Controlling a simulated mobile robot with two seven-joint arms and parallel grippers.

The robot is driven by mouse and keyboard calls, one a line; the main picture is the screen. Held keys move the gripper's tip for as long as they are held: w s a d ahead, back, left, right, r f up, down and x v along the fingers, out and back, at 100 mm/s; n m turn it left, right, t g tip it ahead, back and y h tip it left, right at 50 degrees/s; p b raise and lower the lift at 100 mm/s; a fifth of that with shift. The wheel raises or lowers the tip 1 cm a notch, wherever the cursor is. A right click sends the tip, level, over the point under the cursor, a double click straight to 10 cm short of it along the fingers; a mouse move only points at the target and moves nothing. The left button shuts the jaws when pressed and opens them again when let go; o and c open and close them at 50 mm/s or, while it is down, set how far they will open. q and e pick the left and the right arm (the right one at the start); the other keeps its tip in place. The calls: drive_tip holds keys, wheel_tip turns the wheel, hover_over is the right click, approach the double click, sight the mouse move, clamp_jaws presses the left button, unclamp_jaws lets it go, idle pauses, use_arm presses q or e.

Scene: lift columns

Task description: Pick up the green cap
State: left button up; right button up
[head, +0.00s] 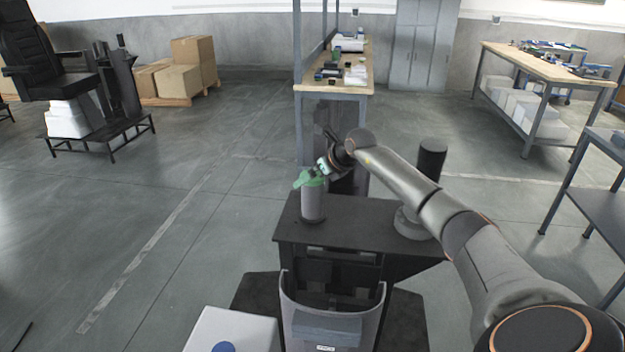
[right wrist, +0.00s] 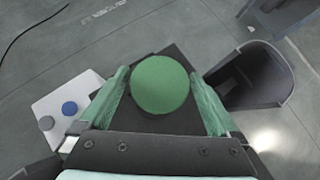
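The green cap (right wrist: 161,85) shows as a round disc in the right wrist view, between my right gripper's two green fingers. In the head view, a grey cylinder (head: 313,205) stands upright on the dark table (head: 350,235), with green at its top; there the cap and my fingers are hard to tell apart. My right gripper (head: 309,178) is at the cylinder's top. In the right wrist view (right wrist: 159,80) its fingers are apart, one on each side of the cap, very close to its edges; firm contact is not visible. My left gripper is not in view.
A dark cylinder (head: 432,158) stands at the table's right, partly behind my right arm. A white box (head: 230,332) with a blue disc (right wrist: 69,108) and a grey disc (right wrist: 46,123) is at the lower left. A workbench (head: 335,90) stands behind.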

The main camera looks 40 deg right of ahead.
drive_tip(key=c, duration=1.4)
drive_tip(key=shift+c, duration=0.2)
